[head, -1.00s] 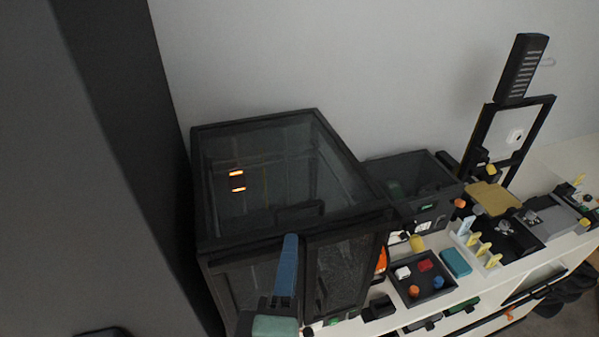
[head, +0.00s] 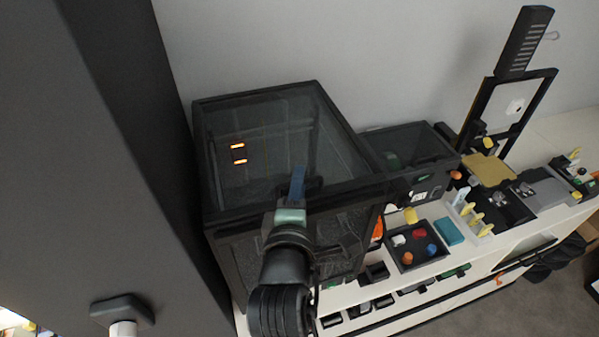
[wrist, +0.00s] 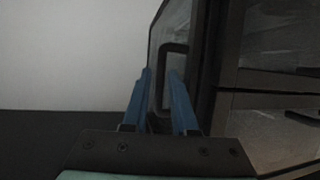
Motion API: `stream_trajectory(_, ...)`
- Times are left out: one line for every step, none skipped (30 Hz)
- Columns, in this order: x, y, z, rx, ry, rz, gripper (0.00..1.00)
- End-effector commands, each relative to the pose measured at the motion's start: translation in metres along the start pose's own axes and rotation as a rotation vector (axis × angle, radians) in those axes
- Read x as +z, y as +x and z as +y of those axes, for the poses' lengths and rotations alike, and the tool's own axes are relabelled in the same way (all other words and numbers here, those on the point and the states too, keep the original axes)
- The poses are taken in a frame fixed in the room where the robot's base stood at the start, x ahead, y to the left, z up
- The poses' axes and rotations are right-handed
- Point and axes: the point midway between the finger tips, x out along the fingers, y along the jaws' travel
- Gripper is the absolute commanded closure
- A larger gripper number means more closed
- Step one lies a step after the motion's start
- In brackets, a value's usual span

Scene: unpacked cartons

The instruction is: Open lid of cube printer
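The cube printer (head: 345,232) is a large dark box with a smoky see-through lid (head: 270,110) on top. The lid looks closed. An orange light shows through it. My gripper (head: 297,182), with blue fingers, is over the lid's front edge, close to the lid handle. In the wrist view, the fingers of my gripper (wrist: 158,98) are spread apart with nothing clamped between them. The dark loop-shaped lid handle (wrist: 165,76) shows just beyond and between the fingers. I cannot tell whether they touch it. In the head view the handle is mostly hidden by my gripper.
A smaller dark box (head: 408,158) stands right of the printer against the wall. A tray (head: 415,258) with coloured pieces, a teal block (head: 448,231) and an upright-frame machine (head: 507,110) fill the white bench further right. A tall dark panel (head: 125,150) stands close on the left.

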Motion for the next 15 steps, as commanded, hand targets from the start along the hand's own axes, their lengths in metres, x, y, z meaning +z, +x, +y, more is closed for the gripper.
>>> stream_trajectory(0.0005,0.004,0.0013,-0.001,0.0,-0.001,0.74)
stream_trajectory(0.0005,0.0057,0.0015,0.0,0.001,-0.001,0.74)
stream_trajectory(0.0005,0.0075,0.0012,0.0,0.001,-0.001,0.74)
stream_trajectory(0.0004,0.0086,0.0008,0.0,0.001,-0.001,0.74)
stream_trajectory(0.0004,0.0094,0.0004,0.0,0.001,-0.001,0.74)
stream_trajectory(0.0004,0.0101,0.0002,0.0,0.001,-0.001,0.74)
stream_trajectory(0.0004,0.0105,0.0001,0.0,0.001,-0.001,0.74)
stream_trajectory(0.0004,0.0107,0.0,0.0,0.001,-0.001,0.74)
stream_trajectory(0.0004,0.0107,-0.0002,0.0,0.001,0.0,0.74)
stream_trajectory(0.0004,0.0107,-0.0002,0.0,0.001,0.0,0.74)
stream_trajectory(0.0003,0.0107,-0.0003,0.0,0.001,0.0,0.74)
stream_trajectory(0.0003,0.0106,-0.0002,0.0,0.001,0.0,0.74)
stream_trajectory(0.0003,0.0106,-0.0003,0.0,0.001,0.0,0.74)
stream_trajectory(0.0003,0.0106,-0.0003,0.0,0.001,0.0,0.74)
stream_trajectory(0.0002,0.0105,-0.0002,0.0,0.001,0.0,0.81)
